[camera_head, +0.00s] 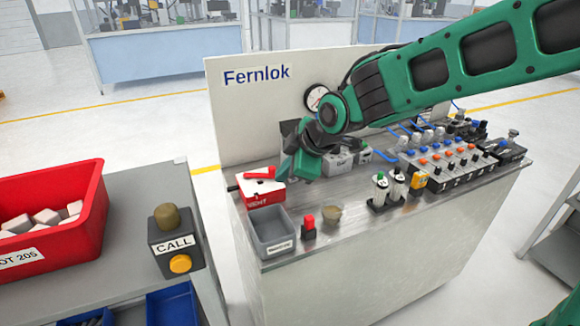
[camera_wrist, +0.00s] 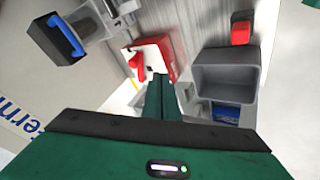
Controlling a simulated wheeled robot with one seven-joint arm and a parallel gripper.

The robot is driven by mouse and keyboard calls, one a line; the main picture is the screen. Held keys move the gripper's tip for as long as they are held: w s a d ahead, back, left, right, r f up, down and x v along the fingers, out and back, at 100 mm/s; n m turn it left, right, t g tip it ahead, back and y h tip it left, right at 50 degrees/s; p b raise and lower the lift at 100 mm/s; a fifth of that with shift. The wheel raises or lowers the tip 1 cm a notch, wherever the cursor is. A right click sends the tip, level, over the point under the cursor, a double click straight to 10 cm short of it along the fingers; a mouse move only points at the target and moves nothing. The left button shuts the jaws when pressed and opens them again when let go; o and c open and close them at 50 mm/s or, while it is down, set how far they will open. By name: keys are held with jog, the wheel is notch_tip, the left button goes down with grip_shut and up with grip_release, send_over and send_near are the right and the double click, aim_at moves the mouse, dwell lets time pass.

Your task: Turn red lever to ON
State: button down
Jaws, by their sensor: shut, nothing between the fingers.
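The red lever (camera_head: 260,173) sits on top of a small red-and-white box (camera_head: 266,193) marked VENT, at the left end of the bench. In the wrist view the lever (camera_wrist: 137,65) lies on the white top of the box (camera_wrist: 155,52), which has red sides. My gripper (camera_head: 287,168) is low beside the box, on its right in the head view. In the wrist view its green fingers (camera_wrist: 161,82) are together, with tips over the box and just right of the lever. I cannot tell whether they touch it. No ON mark is readable.
The Fernlok back panel (camera_head: 255,110) rises behind. Valves and switches (camera_head: 455,163) fill the right side. A CALL post (camera_head: 174,240) stands left.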

jog(key=w+f, duration=0.1)
jog(key=w+a+f, duration=0.1)
jog(key=w, duration=0.1)
jog(key=w+a+f, duration=0.1)
jog(key=w, duration=0.1)
jog(key=shift+f, duration=0.25)
jog(key=shift+w, duration=0.45)
